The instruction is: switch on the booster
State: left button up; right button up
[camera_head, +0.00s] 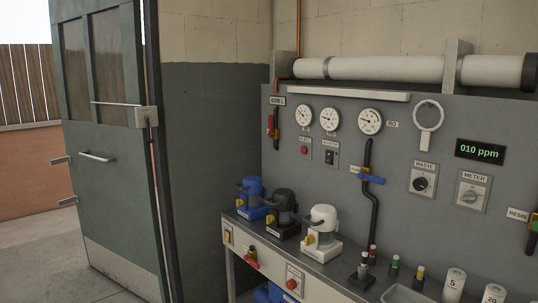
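No label that clearly reads booster can be made out. On the grey wall panel (400,135), a small plate with a black rocker-like switch (330,157) sits below the gauges; its label is too small to read surely, and its on or off position cannot be told. Left of it is a plate with a red button (304,150). Farther right are a black knob (421,184) marked WASTE and a grey knob (469,197) marked METER. Neither of my grippers is in view.
A bench below the panel carries blue (251,196), black (281,212) and white (321,232) pump-like units, small bottles and numbered rolls (454,283). A blue-handled valve (370,178) sticks out from a black pipe. A green door (110,150) stands open at left.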

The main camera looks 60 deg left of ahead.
aim_at(328, 159)
jog(key=u, duration=1.8)
